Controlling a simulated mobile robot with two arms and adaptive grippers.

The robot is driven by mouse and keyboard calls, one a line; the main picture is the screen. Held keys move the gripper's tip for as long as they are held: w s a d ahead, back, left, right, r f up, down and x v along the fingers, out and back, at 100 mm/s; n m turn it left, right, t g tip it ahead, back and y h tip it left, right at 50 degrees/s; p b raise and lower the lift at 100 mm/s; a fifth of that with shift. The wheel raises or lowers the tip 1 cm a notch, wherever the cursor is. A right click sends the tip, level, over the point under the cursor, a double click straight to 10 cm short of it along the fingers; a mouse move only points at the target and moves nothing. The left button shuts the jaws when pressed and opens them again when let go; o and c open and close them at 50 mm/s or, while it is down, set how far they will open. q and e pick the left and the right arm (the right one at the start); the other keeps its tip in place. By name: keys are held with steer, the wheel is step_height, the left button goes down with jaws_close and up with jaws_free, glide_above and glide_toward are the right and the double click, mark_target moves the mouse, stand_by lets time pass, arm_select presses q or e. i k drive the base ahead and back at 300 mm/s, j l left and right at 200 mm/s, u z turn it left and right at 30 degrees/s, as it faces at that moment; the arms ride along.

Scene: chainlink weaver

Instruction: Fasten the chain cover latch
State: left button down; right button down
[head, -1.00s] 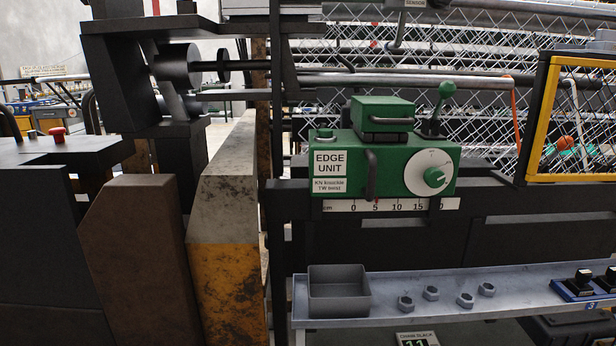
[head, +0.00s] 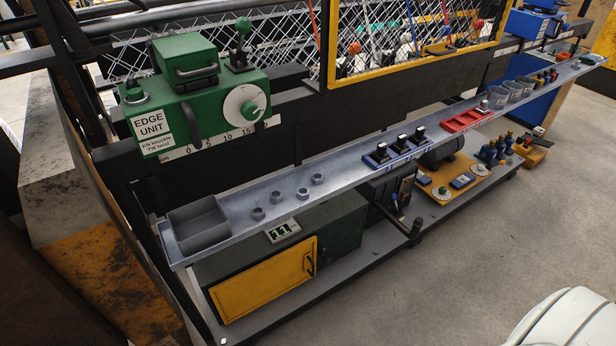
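A yellow panel (head: 262,281) sits on the front of a dark green box (head: 343,236) below the grey shelf. A dark handle (head: 309,263) is at the panel's right end; it looks like the latch, but whether it is fastened is too small to tell. I cannot tell whether the panel lies fully flush with the box. Neither of my grippers is in view.
Above the box, the long grey shelf (head: 240,210) carries a grey bin (head: 198,224), several nuts, blue switch blocks (head: 396,150) and a red tray (head: 466,119). The green edge unit (head: 195,100) is above left. A low base plate (head: 345,270) juts out. The floor (head: 450,250) in front is clear.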

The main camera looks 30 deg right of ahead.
mark_target(326, 261)
steer(key=z, duration=1)
